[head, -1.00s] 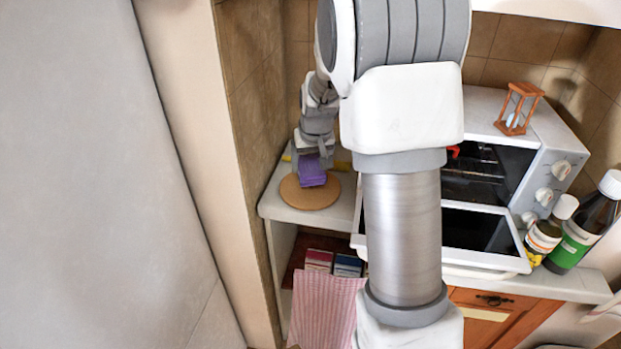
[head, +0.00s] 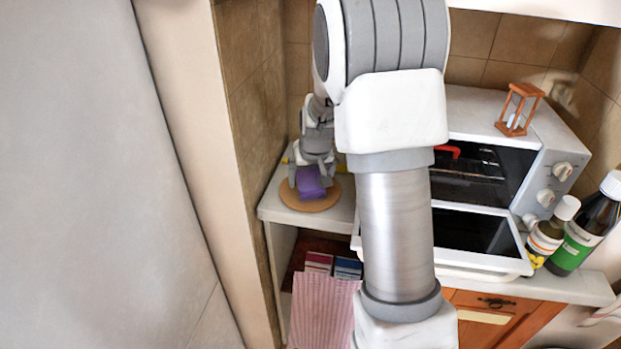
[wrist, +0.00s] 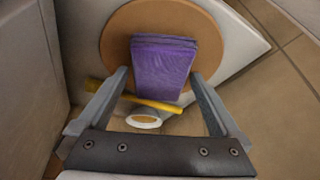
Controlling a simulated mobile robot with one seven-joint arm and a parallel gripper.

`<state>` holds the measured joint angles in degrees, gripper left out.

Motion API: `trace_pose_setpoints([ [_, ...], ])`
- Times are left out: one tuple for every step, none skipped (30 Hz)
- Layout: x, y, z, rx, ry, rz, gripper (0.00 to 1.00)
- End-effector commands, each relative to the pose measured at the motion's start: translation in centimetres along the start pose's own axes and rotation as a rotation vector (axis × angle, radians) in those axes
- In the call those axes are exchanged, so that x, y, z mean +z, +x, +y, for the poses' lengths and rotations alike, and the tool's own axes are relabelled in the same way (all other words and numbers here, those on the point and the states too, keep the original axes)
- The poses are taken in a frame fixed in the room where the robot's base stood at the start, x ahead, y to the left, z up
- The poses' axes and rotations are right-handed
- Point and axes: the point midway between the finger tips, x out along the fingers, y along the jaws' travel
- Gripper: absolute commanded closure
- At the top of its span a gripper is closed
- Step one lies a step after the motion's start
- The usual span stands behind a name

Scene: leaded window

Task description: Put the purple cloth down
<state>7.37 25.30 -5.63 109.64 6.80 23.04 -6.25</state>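The purple cloth (head: 312,183), a folded block, lies on the round tan board (head: 290,196) on the counter at the left. In the wrist view the cloth (wrist: 163,66) rests on the board (wrist: 118,35), towards its near side. My gripper (head: 312,165) is just above the cloth. In the wrist view my gripper (wrist: 160,74) has its two fingers spread apart, one on each side of the cloth, with a narrow gap seeming to show at each side. Part of the cloth is hidden behind the gripper in the head view.
A yellow stick-like object (wrist: 140,98) and a small white round item (wrist: 144,121) lie near the board. A white oven with its door (head: 470,228) open stands to the right, with bottles (head: 590,230) beyond. A wall closes off the left.

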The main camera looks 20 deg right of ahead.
Motion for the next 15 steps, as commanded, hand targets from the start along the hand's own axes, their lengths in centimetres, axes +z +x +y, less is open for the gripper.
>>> trace_pose_setpoints([
  [0.0, 0.0, 0.0, 0.000, 0.000, 0.000, 0.00],
  [0.0, -0.1, 0.0, 0.000, 0.000, 0.000, 0.00],
  [-0.1, -0.2, 0.0, 0.000, 0.000, 0.000, 0.00],
  [-0.1, -0.3, 0.0, 0.000, 0.000, 0.000, 0.00],
  [-0.2, -0.5, 0.0, 0.000, 0.000, 0.000, 0.00],
  [-0.2, -0.9, 0.0, 0.000, 0.000, 0.002, 0.00],
  [-0.2, -1.3, 0.0, 0.000, 0.000, 0.003, 0.00],
  [-0.3, -1.8, 0.0, -0.001, 0.000, 0.003, 0.00],
  [-0.3, -2.5, 0.0, -0.001, 0.000, 0.004, 0.00],
  [-0.3, -3.1, 0.0, -0.001, 0.000, 0.005, 0.00],
  [-0.2, -3.7, 0.0, -0.001, 0.000, 0.004, 0.00],
  [-0.3, -4.6, 0.0, 0.000, 0.000, 0.005, 0.00],
  [-0.3, -5.2, 0.0, 0.000, 0.000, 0.005, 0.00],
  [-0.3, -5.9, 0.0, 0.000, 0.000, 0.005, 0.00],
  [-0.3, -6.7, 0.0, 0.000, 0.000, 0.005, 0.00],
])
